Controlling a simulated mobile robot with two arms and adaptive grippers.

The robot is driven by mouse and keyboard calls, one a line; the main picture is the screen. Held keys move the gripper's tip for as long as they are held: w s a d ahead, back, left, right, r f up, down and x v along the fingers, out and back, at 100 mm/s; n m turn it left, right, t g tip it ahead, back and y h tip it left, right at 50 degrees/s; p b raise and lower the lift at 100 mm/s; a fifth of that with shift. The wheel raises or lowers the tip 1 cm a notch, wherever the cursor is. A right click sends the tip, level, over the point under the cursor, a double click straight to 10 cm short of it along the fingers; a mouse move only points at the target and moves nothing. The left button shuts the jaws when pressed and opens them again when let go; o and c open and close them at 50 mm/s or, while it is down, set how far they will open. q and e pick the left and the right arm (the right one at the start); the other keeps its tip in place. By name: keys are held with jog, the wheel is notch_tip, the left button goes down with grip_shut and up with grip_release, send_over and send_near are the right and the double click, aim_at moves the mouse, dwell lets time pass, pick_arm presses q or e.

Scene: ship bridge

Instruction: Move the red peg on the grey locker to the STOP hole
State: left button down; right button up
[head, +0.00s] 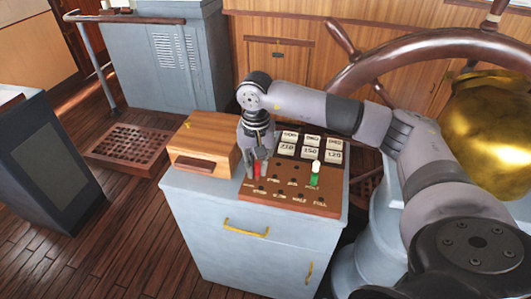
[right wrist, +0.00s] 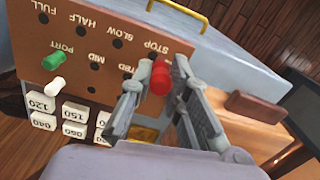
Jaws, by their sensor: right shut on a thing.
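My right gripper (head: 257,166) is shut on the red peg (right wrist: 160,78), at the left side of the brown peg board on the grey locker (head: 215,225). The peg is upright between the fingertips in the right wrist view, close to the STOP label (right wrist: 156,47). The fingers hide the peg's lower end, so I cannot tell whether it is in a hole. The board (head: 296,203) has rows of holes with labels such as SLOW, HALF and FULL. My left gripper is not in view.
A green peg (right wrist: 54,60) and a white peg (right wrist: 55,85) stand at the board's right in the head view. White number tiles (head: 310,152) lie behind the holes. A wooden box (head: 203,138) sits left of the board. A large wheel stands behind.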

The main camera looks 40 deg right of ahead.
jog(key=shift+m, duration=0.5)
jog(key=shift+w+d+f+b, duration=0.25)
jog(key=shift+f+b, duration=0.2)
jog(key=shift+f, duration=0.45)
jog(key=shift+w+d+f+b, duration=0.15)
jog(key=shift+d+f+b, duration=0.3)
jog(key=shift+f, duration=0.45)
jog(key=shift+w+d+f+b, duration=0.2)
jog(key=shift+f+b, duration=0.3)
jog(key=shift+f, duration=0.4)
jog(key=shift+f+b, duration=0.15)
jog(key=shift+b, duration=0.35)
jog(key=shift+f, duration=0.15)
jog(key=shift+f+b, duration=0.65)
jog(key=shift+b, duration=0.1)
jog(key=shift+f+b, duration=0.3)
jog(key=shift+b, duration=0.15)
